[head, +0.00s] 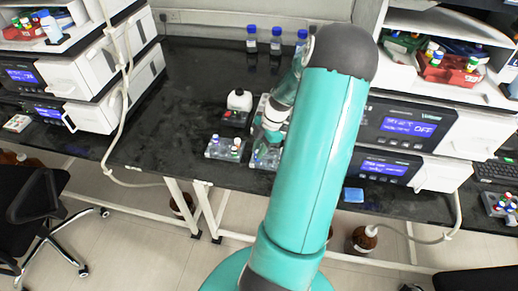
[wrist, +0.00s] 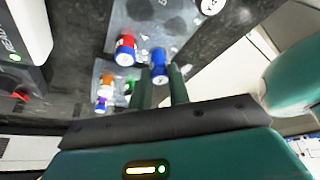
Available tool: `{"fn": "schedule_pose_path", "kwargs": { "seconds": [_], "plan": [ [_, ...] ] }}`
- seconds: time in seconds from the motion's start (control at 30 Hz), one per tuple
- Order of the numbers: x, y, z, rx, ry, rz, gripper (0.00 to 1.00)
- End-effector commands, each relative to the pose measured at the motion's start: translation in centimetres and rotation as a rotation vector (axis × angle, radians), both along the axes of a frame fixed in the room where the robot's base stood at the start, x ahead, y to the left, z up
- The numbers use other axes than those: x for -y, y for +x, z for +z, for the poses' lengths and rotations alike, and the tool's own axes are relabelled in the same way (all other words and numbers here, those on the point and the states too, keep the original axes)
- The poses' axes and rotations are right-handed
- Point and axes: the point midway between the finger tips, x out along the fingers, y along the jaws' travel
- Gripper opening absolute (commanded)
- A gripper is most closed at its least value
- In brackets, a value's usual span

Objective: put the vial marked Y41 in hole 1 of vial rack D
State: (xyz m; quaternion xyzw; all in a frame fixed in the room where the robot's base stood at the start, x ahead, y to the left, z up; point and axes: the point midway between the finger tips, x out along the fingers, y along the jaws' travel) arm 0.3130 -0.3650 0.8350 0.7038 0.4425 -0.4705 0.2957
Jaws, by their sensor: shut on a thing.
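My gripper (wrist: 162,82) is shut on a vial with a blue cap (wrist: 159,62); the label is not readable, so I cannot tell if it is Y41. A vial with a red and blue top (wrist: 126,48) stands left of the held vial in the wrist view. A clear rack (head: 213,153) with several small vials sits on the black bench in the head view, left of my gripper. Another clear rack part (wrist: 128,18) lies beyond the fingers in the wrist view. Rack letters and hole numbers are not legible. My arm hides much of the area around the gripper in the head view.
A white device with a dark base (head: 238,101) stands behind the clear rack. Blue-capped bottles (head: 276,44) stand along the back wall. White instruments (head: 405,122) with blue displays stand at the right. The bench's left middle is clear.

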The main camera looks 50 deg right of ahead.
Motion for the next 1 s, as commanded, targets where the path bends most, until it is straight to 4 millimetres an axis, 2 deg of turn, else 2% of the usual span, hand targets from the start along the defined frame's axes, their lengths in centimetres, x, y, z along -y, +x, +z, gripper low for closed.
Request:
{"fn": "schedule_pose_path", "kwargs": {
  "seconds": [0.73, 0.77, 0.87, 1.0],
  "plan": [
    [0.0, 0.0, -1.2, 0.0, 0.0, 0.0, 0.0],
    [0.0, 0.0, -1.2, 0.0, 0.0, 0.0, 0.24],
    [0.0, 0.0, -1.2, 0.0, 0.0, 0.0, 0.44],
    [0.0, 0.0, -1.2, 0.0, 0.0, 0.0, 0.44]
  ]
}}
